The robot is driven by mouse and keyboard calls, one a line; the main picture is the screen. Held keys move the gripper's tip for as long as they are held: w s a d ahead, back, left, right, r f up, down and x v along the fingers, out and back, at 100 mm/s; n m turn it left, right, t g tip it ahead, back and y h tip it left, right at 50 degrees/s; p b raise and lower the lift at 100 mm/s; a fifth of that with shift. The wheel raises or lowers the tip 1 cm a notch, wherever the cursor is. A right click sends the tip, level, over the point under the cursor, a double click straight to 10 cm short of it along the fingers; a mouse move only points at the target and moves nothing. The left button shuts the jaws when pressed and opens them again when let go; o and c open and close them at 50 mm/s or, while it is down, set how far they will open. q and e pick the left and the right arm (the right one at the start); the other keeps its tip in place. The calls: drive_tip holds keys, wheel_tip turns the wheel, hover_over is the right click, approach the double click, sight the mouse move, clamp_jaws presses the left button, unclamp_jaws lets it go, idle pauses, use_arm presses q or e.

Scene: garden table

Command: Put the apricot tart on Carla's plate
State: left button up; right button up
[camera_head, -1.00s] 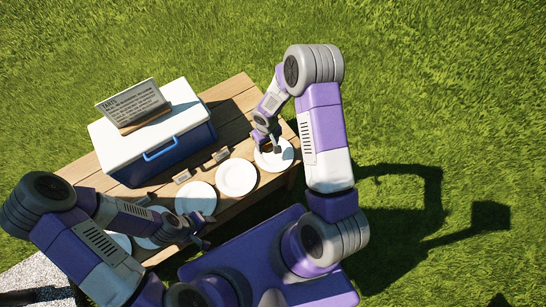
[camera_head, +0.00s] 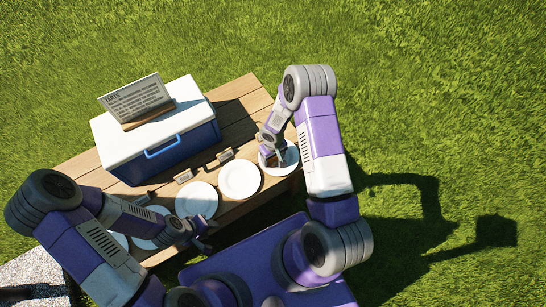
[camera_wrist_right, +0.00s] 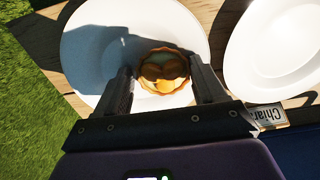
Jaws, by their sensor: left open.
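The apricot tart (camera_wrist_right: 163,82), round with a fluted golden crust, is between the fingers of my right gripper (camera_wrist_right: 163,88) in the right wrist view. The fingers close on its sides, over a white plate (camera_wrist_right: 95,30). I cannot tell whether the tart touches the plate. In the head view my right gripper (camera_head: 274,162) is over this rightmost plate (camera_head: 290,157); the tart is not clear there. No readable name card shows for this plate. My left gripper (camera_head: 205,236) is open and empty near the table's front edge.
The neighbouring plate (camera_head: 239,180) is empty; a card reading "Chiara" (camera_wrist_right: 266,117) stands beside it. Another empty plate (camera_head: 197,199) follows to its left. A blue cooler (camera_head: 165,150) with a white lid carries a tarts sign (camera_head: 137,98). More plates are partly behind my left arm.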

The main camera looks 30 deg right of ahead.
drive_tip(key=shift+o, duration=1.1)
drive_tip(key=shift+r, duration=0.1)
wheel_tip(320, 180, up, 11)
drive_tip(key=p, duration=0.5)
drive_tip(key=s+a+f+m+y, duration=0.3)
drive_tip(key=s+a+y, duration=0.1)
drive_tip(key=s+a, duration=0.9)
drive_tip(key=s, duration=0.2)
drive_tip(key=shift+s+f+t, duration=0.2)
drive_tip(key=shift+s+t, duration=0.1)
drive_tip(key=shift+r, duration=0.1)
